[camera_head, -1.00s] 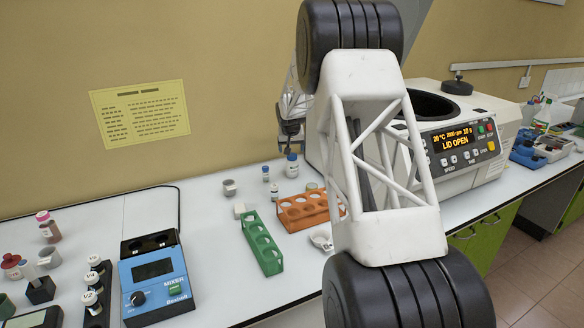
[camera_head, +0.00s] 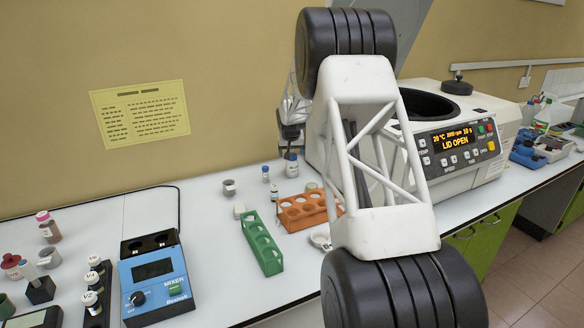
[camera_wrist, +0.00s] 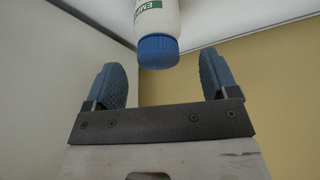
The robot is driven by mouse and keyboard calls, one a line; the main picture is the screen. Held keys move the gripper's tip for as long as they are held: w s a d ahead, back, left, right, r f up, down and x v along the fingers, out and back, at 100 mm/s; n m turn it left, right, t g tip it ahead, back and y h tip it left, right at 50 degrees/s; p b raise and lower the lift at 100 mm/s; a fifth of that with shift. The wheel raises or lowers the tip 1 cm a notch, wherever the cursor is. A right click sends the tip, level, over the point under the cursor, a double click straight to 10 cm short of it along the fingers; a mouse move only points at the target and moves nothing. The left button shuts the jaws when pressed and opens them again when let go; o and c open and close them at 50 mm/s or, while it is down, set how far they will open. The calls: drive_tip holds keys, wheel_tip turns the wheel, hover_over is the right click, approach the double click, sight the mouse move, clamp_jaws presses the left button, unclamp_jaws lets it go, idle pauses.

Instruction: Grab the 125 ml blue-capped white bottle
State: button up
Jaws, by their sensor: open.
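The blue-capped white bottle (camera_head: 291,167) stands on the bench beside the centrifuge in the head view. In the wrist view the bottle (camera_wrist: 157,30) shows its blue cap and part of a green-lettered label. My gripper (camera_wrist: 160,80) is open, with one blue fingertip on each side of the cap and clear gaps to both. In the head view my gripper (camera_head: 291,138) is just above the bottle, partly hidden behind my arm. A smaller blue-capped bottle (camera_head: 266,173) stands to the left.
The centrifuge (camera_head: 465,135) with its lid open stands close on the right. An orange rack (camera_head: 300,213) and a green rack (camera_head: 262,245) lie in front. A small vial (camera_head: 274,188) and a grey cup (camera_head: 229,188) stand nearby. The wall is close behind.

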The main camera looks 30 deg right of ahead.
sight(292, 159)
drive_tip(key=shift+f, duration=0.1)
drive_tip(key=shift+x, duration=2.5)
drive_tip(key=c, duration=1)
drive_tip(key=shift+r, duration=0.7)
wheel_tip(292, 159, up, 2)
drive_tip(key=shift+r, duration=0.15)
drive_tip(key=s+a, duration=0.1)
drive_tip(key=s, duration=0.4)
drive_tip(key=s+a, duration=0.2)
drive_tip(key=s, duration=0.3)
drive_tip(key=s+a+r, duration=0.1)
drive_tip(key=s+a, duration=0.1)
drive_tip(key=s, duration=0.3)
drive_tip(key=shift+s+r, duration=0.1)
drive_tip(key=shift+s, duration=0.05)
